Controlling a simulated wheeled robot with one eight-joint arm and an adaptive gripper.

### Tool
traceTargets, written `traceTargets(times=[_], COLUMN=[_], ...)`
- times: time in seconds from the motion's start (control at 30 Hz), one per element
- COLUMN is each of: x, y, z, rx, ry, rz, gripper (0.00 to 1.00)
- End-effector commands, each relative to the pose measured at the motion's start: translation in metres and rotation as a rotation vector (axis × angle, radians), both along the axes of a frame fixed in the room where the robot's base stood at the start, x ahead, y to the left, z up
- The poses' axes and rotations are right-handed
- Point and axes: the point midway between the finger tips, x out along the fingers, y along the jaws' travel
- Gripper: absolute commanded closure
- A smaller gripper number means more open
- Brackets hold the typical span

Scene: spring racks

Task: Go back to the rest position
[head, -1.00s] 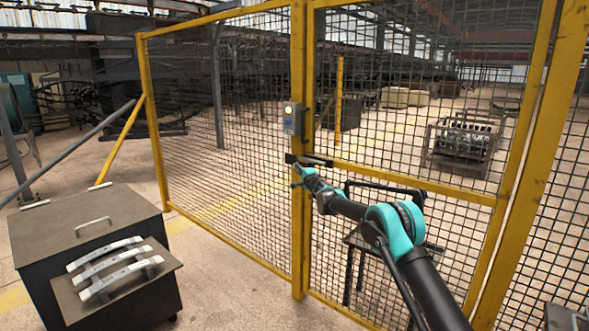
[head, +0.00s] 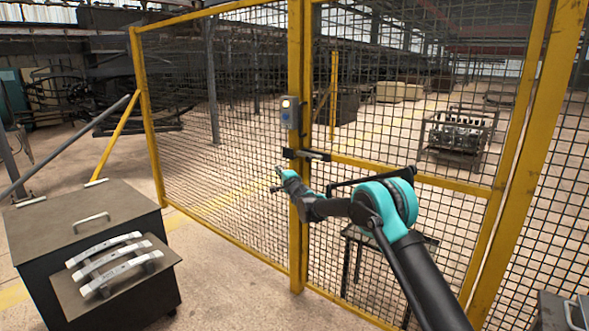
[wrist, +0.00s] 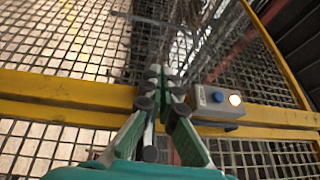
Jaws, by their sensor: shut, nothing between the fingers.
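My gripper (head: 276,179) is in front of the yellow fence post, just below and left of the dark latch (head: 306,155) in the head view. In the wrist view its fingers (wrist: 160,76) come together at the tips with nothing between them. My teal and black arm reaches in from the lower right. I cannot tell from these views whether the gripper touches the post.
A yellow-framed mesh fence and gate (head: 400,168) stand close in front. A control box (head: 290,112) with a lit button and a blue button is on the post, also in the wrist view (wrist: 217,101). A dark cabinet (head: 62,222) with silver handles stands left.

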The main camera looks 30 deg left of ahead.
Motion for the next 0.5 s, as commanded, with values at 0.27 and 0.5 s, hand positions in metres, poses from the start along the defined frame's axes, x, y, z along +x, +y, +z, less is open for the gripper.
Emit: traceTargets(times=[0.27, 0.5], x=[0.002, 0.009], y=[-0.009, -0.093], z=[0.007, 0.062], rx=[-0.006, -0.094], ry=[-0.017, -0.177], rz=[-0.002, 0.011], gripper=[1.0, 1.0])
